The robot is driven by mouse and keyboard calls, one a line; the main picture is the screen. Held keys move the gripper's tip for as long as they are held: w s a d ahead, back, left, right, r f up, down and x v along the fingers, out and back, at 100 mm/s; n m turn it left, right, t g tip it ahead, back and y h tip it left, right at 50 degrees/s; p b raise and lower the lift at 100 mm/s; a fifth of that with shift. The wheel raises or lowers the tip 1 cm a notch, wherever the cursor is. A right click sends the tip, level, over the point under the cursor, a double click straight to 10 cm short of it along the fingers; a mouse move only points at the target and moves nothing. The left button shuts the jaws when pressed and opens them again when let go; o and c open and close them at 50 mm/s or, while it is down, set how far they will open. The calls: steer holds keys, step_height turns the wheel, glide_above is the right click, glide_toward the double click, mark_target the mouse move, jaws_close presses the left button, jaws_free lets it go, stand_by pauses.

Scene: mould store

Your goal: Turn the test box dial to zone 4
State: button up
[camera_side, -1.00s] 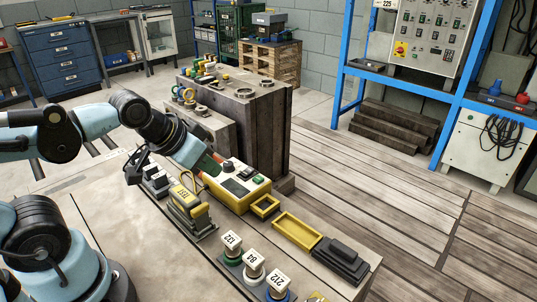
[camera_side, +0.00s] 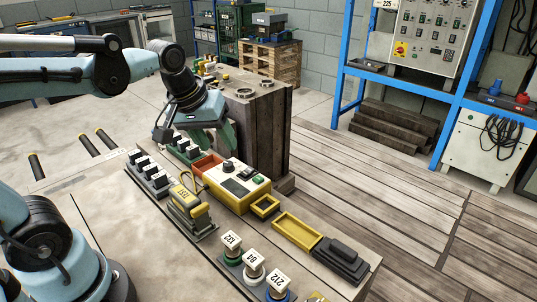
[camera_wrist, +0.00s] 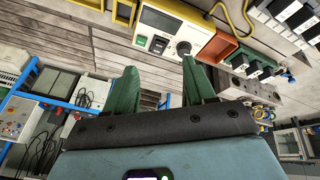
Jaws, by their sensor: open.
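The test box (camera_side: 237,188) is a yellow and cream box with a dark screen and a green button. It stands on the bench in the side view and shows at the top of the wrist view (camera_wrist: 160,22). Its black dial (camera_side: 229,167) is on the top face and also shows in the wrist view (camera_wrist: 184,48). The zone marks are too small to read. My gripper (camera_side: 224,140) is above and behind the box, apart from the dial. Its green fingers (camera_wrist: 160,82) are spread, with nothing between them.
An orange-red tray (camera_side: 207,166) adjoins the box. A yellow device marked with a number (camera_side: 188,205) and a row of black-and-white blocks (camera_side: 148,174) stand close by. A tall dark block (camera_side: 262,130) stands behind. Numbered knobs (camera_side: 253,263) are at the front.

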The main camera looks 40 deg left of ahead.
mark_target(228, 163)
steer(key=w+a+n+g, duration=0.5)
steer(key=w+a+n, duration=0.15)
steer(key=n, duration=0.45)
steer(key=shift+n, duration=0.3)
steer(key=f, duration=1.1)
steer(key=shift+w+f, duration=0.2)
steer(key=shift+w, duration=0.2)
jaws_close()
